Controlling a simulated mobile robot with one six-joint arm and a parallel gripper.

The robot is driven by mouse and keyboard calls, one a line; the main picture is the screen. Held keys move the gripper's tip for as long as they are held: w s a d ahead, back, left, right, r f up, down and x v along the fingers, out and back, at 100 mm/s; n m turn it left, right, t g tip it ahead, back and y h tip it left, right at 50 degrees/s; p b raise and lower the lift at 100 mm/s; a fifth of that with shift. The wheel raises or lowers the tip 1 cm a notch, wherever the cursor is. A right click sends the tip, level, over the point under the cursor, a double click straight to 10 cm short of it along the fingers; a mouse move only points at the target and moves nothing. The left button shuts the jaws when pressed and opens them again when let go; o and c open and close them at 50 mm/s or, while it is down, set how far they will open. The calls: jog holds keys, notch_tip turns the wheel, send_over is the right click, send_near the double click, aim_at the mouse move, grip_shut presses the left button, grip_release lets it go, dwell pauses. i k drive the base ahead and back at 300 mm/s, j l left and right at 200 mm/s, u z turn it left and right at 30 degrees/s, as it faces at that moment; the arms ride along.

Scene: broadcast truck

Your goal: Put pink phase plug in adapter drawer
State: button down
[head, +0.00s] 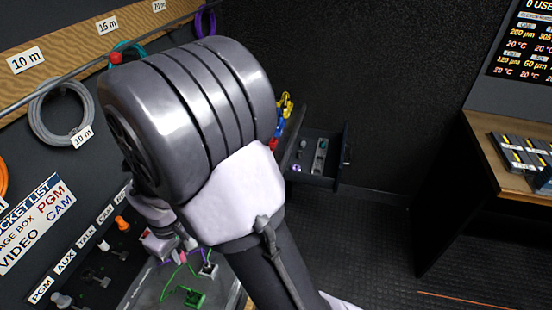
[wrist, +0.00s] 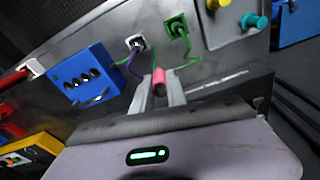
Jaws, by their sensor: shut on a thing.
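The pink phase plug (wrist: 159,76) is between the two fingers of my gripper (wrist: 160,92) in the wrist view. My gripper is shut on it, and the plug's dark end faces the camera. In the head view my arm covers most of the gripper, and I cannot make out the plug clearly. An open dark drawer (head: 345,160) with small parts in it shows right of my arm in the head view; it looks like the adapter drawer, but I see no readable label on it.
Near the plug in the wrist view are a blue box (wrist: 83,77), a white socket (wrist: 137,44) and a green connector (wrist: 177,28) with cables. A wooden desk (head: 490,150) stands at the right. The dark floor (head: 350,250) between is clear.

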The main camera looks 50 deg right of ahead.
aim_at(310, 149)
jog(key=l+z, duration=0.2)
jog(key=l, duration=0.2)
jog(key=i+l+z, duration=0.2)
jog(key=l, duration=0.15)
jog(key=i+l+z, duration=0.2)
jog(key=l, duration=0.15)
jog(key=l+z, duration=0.2)
jog(key=l, duration=0.15)
jog(key=i+l+z, duration=0.2)
jog(key=i+z, duration=0.45)
jog(key=i, duration=0.2)
